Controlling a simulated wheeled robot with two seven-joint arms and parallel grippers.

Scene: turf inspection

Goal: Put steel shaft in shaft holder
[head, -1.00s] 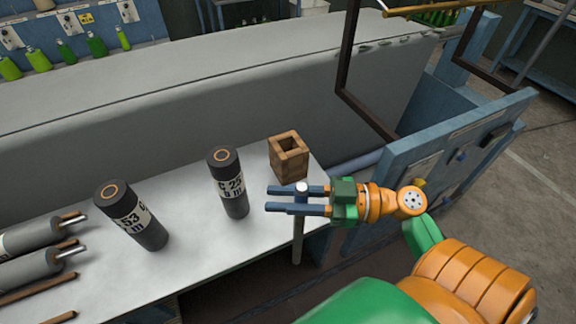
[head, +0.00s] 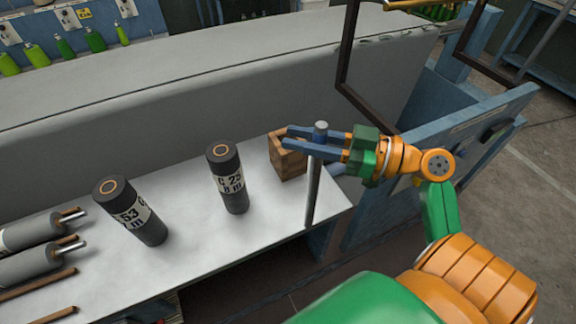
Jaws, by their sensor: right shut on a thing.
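The steel shaft (head: 313,190) is a thin grey rod, held upright in my right gripper (head: 304,138). The blue fingers are shut on it near its top, and its lower end hangs near the table's front right edge. The shaft holder, a square brown wooden box (head: 288,162) with an open top, stands on the white table just left of the shaft. My fingers pass in front of its top and hide most of the opening. The shaft is outside the box. My left gripper is not in view.
Two dark upright cylinders with white labels, one (head: 227,178) in the middle and one (head: 130,210) further left, stand on the white table (head: 200,240). Grey rollers (head: 40,265) and wooden rods lie at the left. A long grey block (head: 200,95) runs behind. A dark metal frame (head: 346,60) rises behind my gripper.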

